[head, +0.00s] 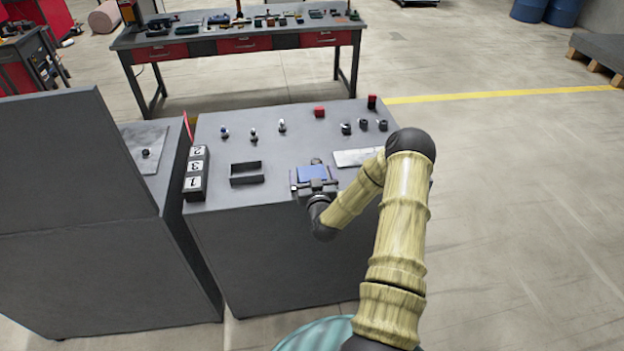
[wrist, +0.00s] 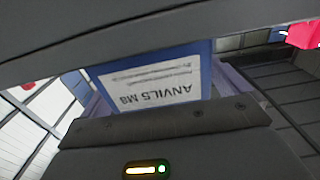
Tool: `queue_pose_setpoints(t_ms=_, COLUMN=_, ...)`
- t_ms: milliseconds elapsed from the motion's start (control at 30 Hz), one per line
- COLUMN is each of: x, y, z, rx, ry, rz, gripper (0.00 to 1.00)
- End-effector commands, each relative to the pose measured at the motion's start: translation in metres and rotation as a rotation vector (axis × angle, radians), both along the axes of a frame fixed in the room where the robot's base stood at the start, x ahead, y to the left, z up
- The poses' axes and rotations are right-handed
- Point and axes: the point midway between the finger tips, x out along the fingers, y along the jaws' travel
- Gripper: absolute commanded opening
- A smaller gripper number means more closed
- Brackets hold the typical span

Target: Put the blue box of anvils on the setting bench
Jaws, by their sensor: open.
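The blue box (head: 312,172) sits at the front middle of a grey cabinet top (head: 222,225). In the wrist view the blue box (wrist: 204,58) shows a white label reading ANVILS M8, upside down in the picture. My gripper (head: 315,182) is at the near side of the box, low over the cabinet top. Its jaws are open, with one finger on each side of the box. Whether a finger touches the box I cannot tell. I cannot tell from the frames which surface is the setting bench.
A black open holder (head: 247,180) and a block numbered 2, 3, 1 (head: 196,174) stand left of the box. A pale plate (head: 352,157) lies right. Several knobs and a red block (head: 319,112) stand behind. A cluttered workbench with red drawers (head: 238,44) is beyond.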

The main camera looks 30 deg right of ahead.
Motion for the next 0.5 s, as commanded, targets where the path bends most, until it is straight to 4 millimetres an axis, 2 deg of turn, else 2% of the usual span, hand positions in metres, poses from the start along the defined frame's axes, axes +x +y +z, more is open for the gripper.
queue_pose_setpoints(t_ms=267, x=-0.0002, y=0.0000, z=0.0001, rx=0.000, ry=0.000, rz=0.000, gripper=0.98)
queue_pose_setpoints(t_ms=500, x=-0.0003, y=0.0000, z=0.0001, rx=0.000, ry=0.000, rz=0.000, gripper=0.51)
